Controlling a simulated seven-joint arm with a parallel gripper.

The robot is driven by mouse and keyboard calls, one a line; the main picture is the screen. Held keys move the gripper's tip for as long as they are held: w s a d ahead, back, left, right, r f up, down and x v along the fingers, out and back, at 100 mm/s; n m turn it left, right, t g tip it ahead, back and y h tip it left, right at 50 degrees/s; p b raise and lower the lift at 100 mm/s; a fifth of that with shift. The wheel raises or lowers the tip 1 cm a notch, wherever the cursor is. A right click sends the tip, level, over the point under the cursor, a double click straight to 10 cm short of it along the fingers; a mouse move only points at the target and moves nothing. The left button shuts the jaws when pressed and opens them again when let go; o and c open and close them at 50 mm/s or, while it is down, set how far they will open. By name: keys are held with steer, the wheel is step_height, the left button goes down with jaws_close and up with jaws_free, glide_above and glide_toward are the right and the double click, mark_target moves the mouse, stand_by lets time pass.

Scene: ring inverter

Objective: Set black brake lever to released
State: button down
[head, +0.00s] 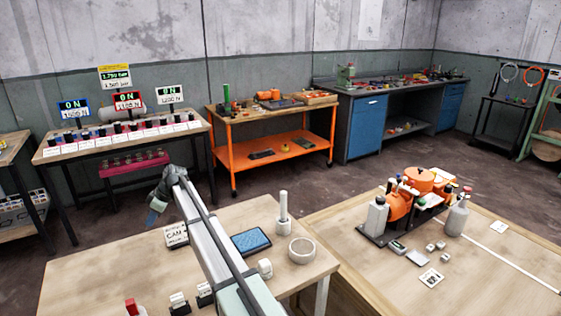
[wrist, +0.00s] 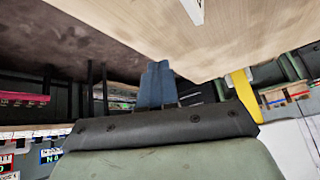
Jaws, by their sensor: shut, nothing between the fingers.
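My gripper (head: 153,216) hangs at the end of my arm, beyond the back left edge of the near wooden table. Its blue fingers (wrist: 157,86) are together and hold nothing in the wrist view. I cannot pick out the black brake lever for certain in either view. An assembly of orange vessels (head: 398,202) with small knobs and a dark base stands on the right wooden table, well to the right of my gripper. Its small parts are too fine to tell apart.
The near table (head: 95,262) bears a blue tray (head: 251,242), a white ring (head: 302,250), an upright white post (head: 283,206) and small blocks by its front edge. Small parts lie on the right table (head: 490,275). Behind stand an orange cart (head: 285,147) and a bench with displays.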

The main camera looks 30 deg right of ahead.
steer(key=s+d+r+m+h, duration=0.1)
steer(key=d+r+m, duration=0.15)
steer(key=d, duration=1.65)
steer(key=d+r+m+h, duration=0.1)
steer(key=d+r+m, duration=0.15)
steer(key=d, duration=1.55)
steer(key=s+d+r+m+h, duration=0.15)
steer(key=d+r, duration=0.25)
steer(key=d, duration=1.5)
steer(key=s+d+r+m, duration=0.1)
steer(key=s+d+r, duration=0.1)
steer(key=s+d, duration=0.5)
steer(key=s+d+r+m, duration=0.1)
steer(key=s+d, duration=0.1)
steer(key=d, duration=0.8)
steer(key=s+d+r+m, duration=0.2)
steer(key=s+d, duration=0.3)
steer(key=d, duration=0.4)
steer(key=s+d+r+m, duration=0.1)
steer(key=s+d+r, duration=0.1)
steer(key=s+d, duration=0.7)
steer(key=s+d+r+m+g, duration=0.1)
steer(key=s+d+r+m, duration=0.1)
steer(key=s+d, duration=0.7)
steer(key=shift+r+g, duration=0.3)
steer(key=shift+r, duration=0.5)
steer(key=shift+f, duration=0.15)
